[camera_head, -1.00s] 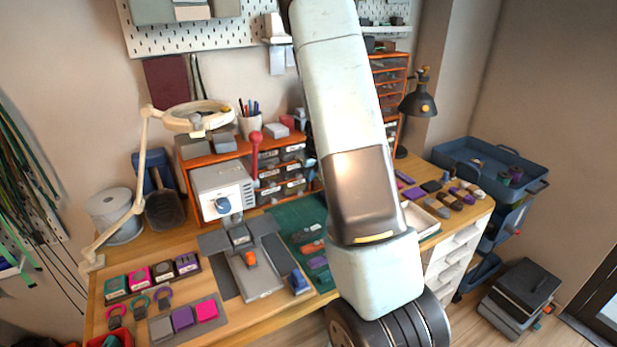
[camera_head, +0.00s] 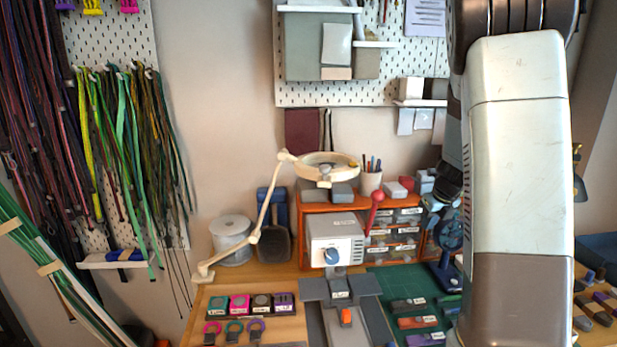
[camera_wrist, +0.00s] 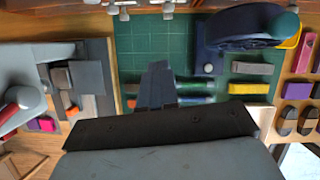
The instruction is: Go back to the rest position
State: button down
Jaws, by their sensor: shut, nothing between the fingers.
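My gripper (camera_wrist: 157,85) shows in the wrist view as dark narrow fingers close together, with nothing between them. It hangs over the green mat (camera_wrist: 135,40), which carries several small coloured pieces. In the head view my pale arm stands upright at the right and covers part of the bench. I cannot make out the fingertips clearly in that view. The green mat (camera_head: 388,283) is partly hidden there by the arm.
A white machine (camera_head: 335,240) with a blue knob stands at the bench's back. An orange drawer unit (camera_head: 345,207), a lamp ring (camera_head: 327,166) and a blue round tool (camera_head: 446,243) are close by. Cords (camera_head: 125,150) hang at the left. Wall space between cords and bench is free.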

jog(key=s+a+r+n+y, duration=0.2)
jog(key=s+a+r+n, duration=1.2)
jog(key=n, duration=0.4)
jog(key=s+a+r+n+h, duration=0.1)
jog(key=s+r+n, duration=0.1)
jog(key=s+n, duration=0.6)
jog(key=s+a+r+n+t+h, duration=0.1)
jog(key=s+a+r+n, duration=0.1)
jog(key=s+n, duration=0.5)
jog(key=shift+s+a+r+n+h, duration=0.15)
jog(key=shift+s+r+n+h, duration=0.2)
jog(key=shift+s, duration=0.9)
